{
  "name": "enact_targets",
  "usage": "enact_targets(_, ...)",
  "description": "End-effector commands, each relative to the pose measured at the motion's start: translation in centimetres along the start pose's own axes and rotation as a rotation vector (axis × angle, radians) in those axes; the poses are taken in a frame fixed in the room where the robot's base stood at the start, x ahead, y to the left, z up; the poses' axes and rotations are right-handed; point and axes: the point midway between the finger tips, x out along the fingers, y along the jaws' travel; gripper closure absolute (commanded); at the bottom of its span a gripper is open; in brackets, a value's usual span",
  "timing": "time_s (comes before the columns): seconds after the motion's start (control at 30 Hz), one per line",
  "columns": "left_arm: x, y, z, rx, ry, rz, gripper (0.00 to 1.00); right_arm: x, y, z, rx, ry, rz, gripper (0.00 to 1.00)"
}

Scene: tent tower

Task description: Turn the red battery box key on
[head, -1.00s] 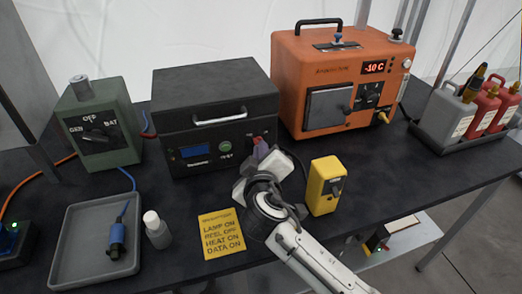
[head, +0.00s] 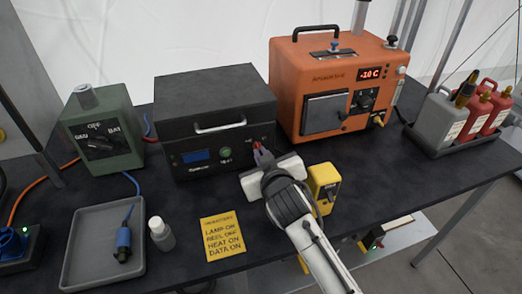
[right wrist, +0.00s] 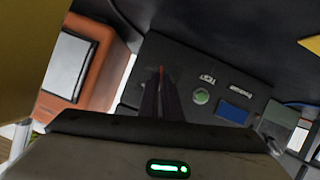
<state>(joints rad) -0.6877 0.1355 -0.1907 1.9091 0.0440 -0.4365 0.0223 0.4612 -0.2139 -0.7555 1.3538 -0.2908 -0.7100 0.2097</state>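The black battery box (head: 215,95) stands at the back centre of the table, with a blue display, a green button and a small red key (head: 256,144) at the right of its front. My right gripper (head: 263,156) reaches the box front at the key. In the right wrist view the dark fingers (right wrist: 162,98) are close together, with a thin strip of the red key (right wrist: 161,70) between their tips. The fingers hide most of the key, so its turn angle cannot be read. My left gripper is not in view.
A yellow box (head: 323,184) stands close to the right of my right wrist. An orange heater case (head: 300,60) is behind it. A green switch box (head: 100,130), a grey tray (head: 78,240), a small bottle (head: 161,234) and a yellow note (head: 222,236) lie left and in front.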

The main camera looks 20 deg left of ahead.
Motion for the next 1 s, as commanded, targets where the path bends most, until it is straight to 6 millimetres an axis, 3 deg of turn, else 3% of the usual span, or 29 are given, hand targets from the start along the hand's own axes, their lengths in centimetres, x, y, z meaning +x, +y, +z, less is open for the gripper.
enact_targets(0.7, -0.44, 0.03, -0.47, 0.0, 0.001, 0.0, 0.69, 0.02, 0.09, 0.07, 0.084, -0.001, -0.035, 1.0)
enact_targets(0.83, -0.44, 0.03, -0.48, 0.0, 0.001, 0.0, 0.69, 0.02, 0.09, 0.07, 0.083, -0.001, -0.034, 0.77)
enact_targets(1.0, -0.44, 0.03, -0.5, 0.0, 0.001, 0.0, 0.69, 0.02, 0.09, 0.05, 0.083, -0.001, -0.034, 0.77)
